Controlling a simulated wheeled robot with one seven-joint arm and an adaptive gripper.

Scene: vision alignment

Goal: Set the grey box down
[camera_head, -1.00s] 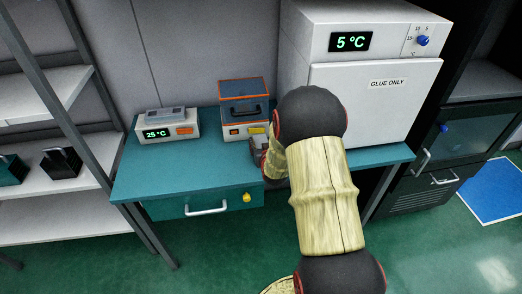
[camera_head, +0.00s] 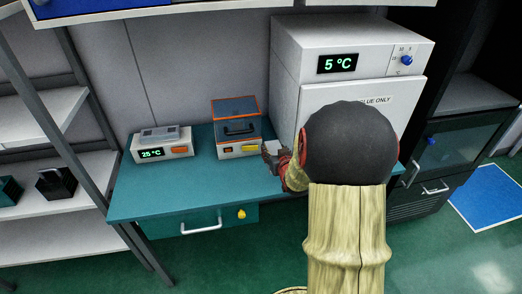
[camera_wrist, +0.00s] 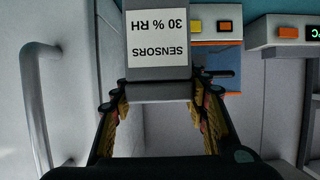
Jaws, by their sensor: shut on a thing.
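The grey box (camera_wrist: 158,70) has a white label reading "SENSORS 30 % RH", upside down in the wrist view. My gripper (camera_wrist: 160,100) is shut on it, with a finger on each side of its near end. In the head view the box (camera_head: 273,147) is small and partly hidden by my gripper (camera_head: 275,158). It shows just right of the orange-trimmed unit, over the right part of the teal bench (camera_head: 160,203). I cannot tell whether its underside touches the bench.
The orange-trimmed unit (camera_head: 236,130) and a white instrument reading 25 °C (camera_head: 163,147) stand on the bench. A white cabinet reading 5 °C (camera_head: 345,45), marked "GLUE ONLY", is at the right. The bench's left and front parts are clear. An overhead shelf edge (camera_head: 220,10) shows.

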